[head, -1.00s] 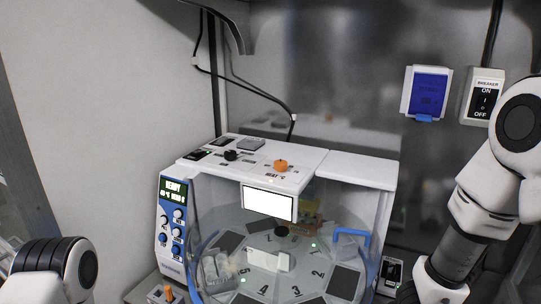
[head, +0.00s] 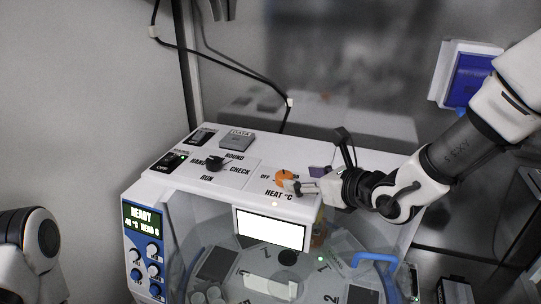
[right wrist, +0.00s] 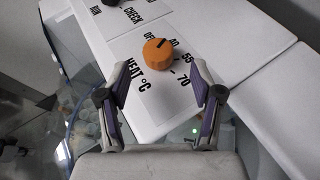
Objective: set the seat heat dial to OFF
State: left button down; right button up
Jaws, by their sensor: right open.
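The orange heat dial (head: 284,176) sits on the white top panel of the machine, above the "HEAT °C" label, with "OFF" to its left. My right gripper (head: 300,187) reaches in from the right, close beside the dial. In the right wrist view the gripper (right wrist: 165,76) is open, with the dial ahead between its fingertips and nothing held. My left gripper is out of view.
A black knob (head: 215,162) labelled "ROUND", "CHECK" and "RUN" stands left of the dial. A lit white screen (head: 270,229) is below the dial. A blue wall box (head: 470,79) is behind my right arm.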

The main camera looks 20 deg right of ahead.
aim_at(287, 177)
jog(key=shift+w+f, duration=0.2)
jog(key=shift+w, duration=0.6)
jog(key=a+p, duration=0.1)
jog(key=w+p, duration=0.1)
jog(key=shift+a+f+p, duration=0.2)
jog(key=shift+a+p, duration=0.15)
jog(key=shift+a, duration=0.05)
jog(key=x, duration=0.4)
jog(key=shift+d+f+p, duration=0.15)
jog(key=shift+f+p, duration=0.05)
jog(key=shift+p, duration=0.15)
jog(key=shift+w+f, duration=0.1)
jog(key=shift+w, duration=0.1)
jog(key=shift+s+d, duration=0.15)
jog(key=shift+s+r, duration=0.25)
jog(key=shift+s, duration=0.05)
jog(key=c, duration=0.5)
jog(key=shift+s+r, duration=0.1)
jog(key=shift+s, duration=0.1)
jog(key=c, duration=0.5)
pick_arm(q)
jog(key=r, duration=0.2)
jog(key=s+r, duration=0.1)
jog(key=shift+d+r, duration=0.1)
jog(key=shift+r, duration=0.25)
pick_arm(e)
jog(key=shift+c, duration=0.8)
